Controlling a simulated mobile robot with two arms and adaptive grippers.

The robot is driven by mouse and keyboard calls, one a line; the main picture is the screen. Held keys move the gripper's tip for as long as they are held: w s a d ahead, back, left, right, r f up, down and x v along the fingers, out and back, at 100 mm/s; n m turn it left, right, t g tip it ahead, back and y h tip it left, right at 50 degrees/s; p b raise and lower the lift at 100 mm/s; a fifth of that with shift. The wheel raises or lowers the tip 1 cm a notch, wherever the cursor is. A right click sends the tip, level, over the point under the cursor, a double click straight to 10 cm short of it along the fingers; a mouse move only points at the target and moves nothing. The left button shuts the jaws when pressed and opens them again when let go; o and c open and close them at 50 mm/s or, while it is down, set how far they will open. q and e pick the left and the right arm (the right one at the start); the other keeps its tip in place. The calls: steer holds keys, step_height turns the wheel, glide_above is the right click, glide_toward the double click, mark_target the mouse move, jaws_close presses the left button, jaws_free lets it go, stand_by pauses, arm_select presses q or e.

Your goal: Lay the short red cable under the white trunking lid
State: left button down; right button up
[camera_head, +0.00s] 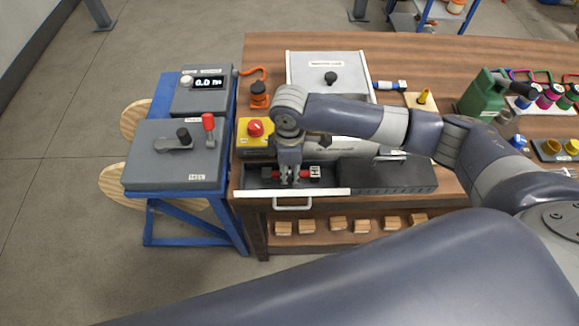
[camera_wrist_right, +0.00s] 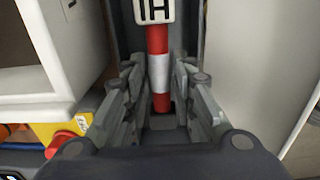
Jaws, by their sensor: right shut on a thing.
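The short red cable (camera_head: 303,174) lies low inside a dark open drawer with a white front (camera_head: 320,192). A white tag with black marks (camera_head: 315,172) sits at its right end. My right gripper (camera_head: 289,180) reaches down into the drawer and is shut on the cable. In the right wrist view the red cable (camera_wrist_right: 158,102), with a white band, runs between the fingers (camera_wrist_right: 160,108). My left gripper is out of view.
A yellow box with a red button (camera_head: 256,128) stands just left of my right wrist. Grey control boxes (camera_head: 175,155) stand on a blue stand at the left. A green container (camera_head: 481,97) and coloured items stand at the right. My forearm crosses above the bench.

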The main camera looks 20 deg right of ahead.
steer(key=shift+f+b, duration=0.35)
steer(key=shift+f, duration=0.7)
steer(key=shift+f, duration=0.15)
steer(key=o, duration=1)
